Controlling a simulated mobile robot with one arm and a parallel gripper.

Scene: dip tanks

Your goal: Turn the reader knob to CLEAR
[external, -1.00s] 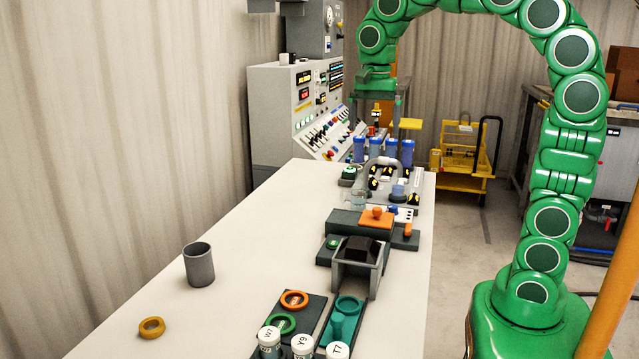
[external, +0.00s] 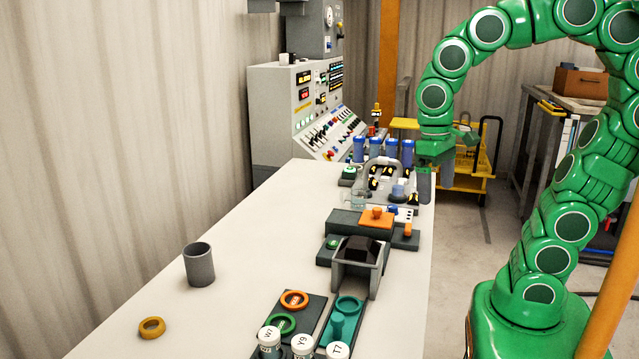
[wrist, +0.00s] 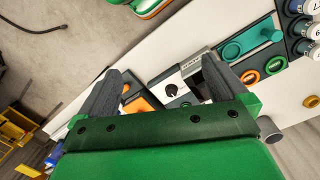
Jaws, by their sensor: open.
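In the wrist view a black round knob (wrist: 171,90) sits on a white panel, between my two fingers in the picture but apart from them. Its setting and the lettering are too small to read. The panel seems to belong to the grey housing with a black top (external: 358,255) on the bench in the external view, where the knob is hidden. My gripper (external: 436,188) points down at the bench's right edge, beyond that housing. In the wrist view my gripper (wrist: 162,68) is open and empty.
An orange block on a dark base (external: 377,218) stands just behind the housing. A teal tray (external: 343,325) and lidded jars (external: 302,346) are in front. Blue cylinders (external: 375,150) stand at the far end. The bench's left side is mostly clear, with a grey cup (external: 199,265).

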